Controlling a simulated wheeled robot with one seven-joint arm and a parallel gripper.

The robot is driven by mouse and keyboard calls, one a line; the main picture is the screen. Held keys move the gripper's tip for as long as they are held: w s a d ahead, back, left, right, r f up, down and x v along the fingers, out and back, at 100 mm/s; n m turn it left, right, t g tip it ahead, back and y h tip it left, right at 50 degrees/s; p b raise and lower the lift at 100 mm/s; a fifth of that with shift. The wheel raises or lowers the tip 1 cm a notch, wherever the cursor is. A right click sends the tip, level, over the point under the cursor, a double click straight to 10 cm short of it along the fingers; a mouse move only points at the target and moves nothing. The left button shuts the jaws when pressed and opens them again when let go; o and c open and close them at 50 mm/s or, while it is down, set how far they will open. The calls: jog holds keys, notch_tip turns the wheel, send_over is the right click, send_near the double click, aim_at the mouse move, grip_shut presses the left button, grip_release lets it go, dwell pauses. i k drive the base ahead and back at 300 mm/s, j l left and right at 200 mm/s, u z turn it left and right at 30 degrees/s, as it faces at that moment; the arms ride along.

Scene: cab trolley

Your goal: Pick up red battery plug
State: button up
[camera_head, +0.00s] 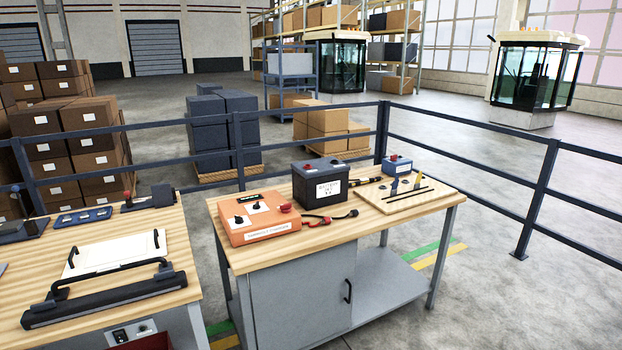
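A small red and black plug with a short lead (318,219) lies on the right workbench (250,258), in front of the battery. It is small in the picture, so its exact shape is hard to tell. My gripper is not in the head view.
The left workbench (180,262) holds a black-handled bar (108,292) and a white panel (118,252). A dark railing (540,190) runs behind. Floor at right is clear.

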aim_at(325, 220)
jog(key=i+l+u, duration=0.2)
jog(key=i+u, duration=0.15)
jog(key=i+l+u, duration=0.6)
jog(key=u, duration=0.15)
jog(key=i+l+u, duration=0.15)
jog(key=l+u, duration=0.25)
jog(key=l, duration=0.15)
jog(key=i+l+u, duration=0.15)
jog(key=l+u, duration=0.2)
jog(key=l, duration=0.15)
jog(key=l+u, duration=0.4)
jog(key=l, duration=0.15)
jog(key=l+u, duration=0.35)
jog(key=l, duration=0.2)
jog(key=l+u, duration=0.4)
jog(key=l, duration=0.15)
jog(key=k, duration=0.05)
